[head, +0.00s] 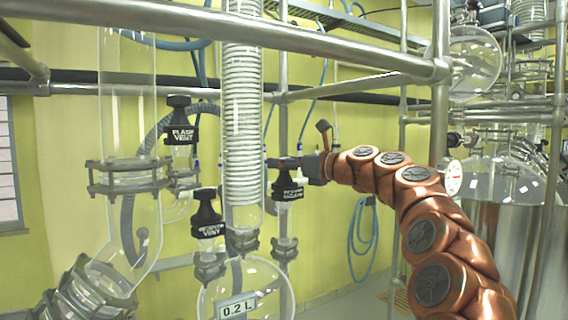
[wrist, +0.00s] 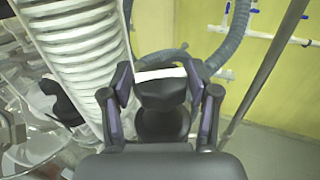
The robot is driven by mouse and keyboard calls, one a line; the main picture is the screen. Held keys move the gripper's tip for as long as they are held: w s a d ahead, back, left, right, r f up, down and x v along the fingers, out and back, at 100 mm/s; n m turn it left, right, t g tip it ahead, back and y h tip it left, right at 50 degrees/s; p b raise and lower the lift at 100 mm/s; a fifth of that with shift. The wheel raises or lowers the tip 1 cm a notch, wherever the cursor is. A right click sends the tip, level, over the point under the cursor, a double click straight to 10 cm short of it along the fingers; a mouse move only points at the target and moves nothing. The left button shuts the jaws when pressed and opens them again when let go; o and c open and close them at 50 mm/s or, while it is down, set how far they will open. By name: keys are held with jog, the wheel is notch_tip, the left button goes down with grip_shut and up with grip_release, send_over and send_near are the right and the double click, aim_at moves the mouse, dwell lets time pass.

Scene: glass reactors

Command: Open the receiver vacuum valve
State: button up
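The receiver vacuum valve (head: 287,187) has a black knob with a white-lettered label and sits on a glass fitting right of the coil condenser. My gripper (head: 298,164) reaches it from the right, at the top of the knob. In the wrist view the black knob (wrist: 161,92), with a white strip across its top, lies between the two fingers of my gripper (wrist: 160,82). The fingertips are very close to its sides. I cannot tell whether they touch it.
The receiver vent valve (head: 206,215) and flask vent valve (head: 180,128) stand to the left. The coil condenser (head: 242,110) is close beside my gripper. A metal rail (head: 330,45) crosses above. A glass receiver (head: 245,285) marked 0.2 L hangs below.

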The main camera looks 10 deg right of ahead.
jog(key=shift+o, duration=1)
jog(key=shift+s+r, duration=0.1)
jog(key=shift+r, duration=0.05)
jog(key=shift+m+t+h, duration=0.4)
jog(key=shift+h, duration=0.1)
jog(key=shift+m+t+h, duration=1.1)
jog(key=shift+m+h, duration=0.3)
jog(key=shift+h, duration=0.6)
jog(key=shift+f+m+t+h+b, duration=0.35)
jog(key=shift+m+h+b, duration=0.35)
jog(key=shift+h+b, duration=0.5)
jog(key=shift+b, duration=0.05)
jog(key=shift+d+r+m+t+h+b, duration=0.15)
jog(key=shift+m+t+h+b, duration=0.1)
jog(key=shift+m+h+b, duration=0.75)
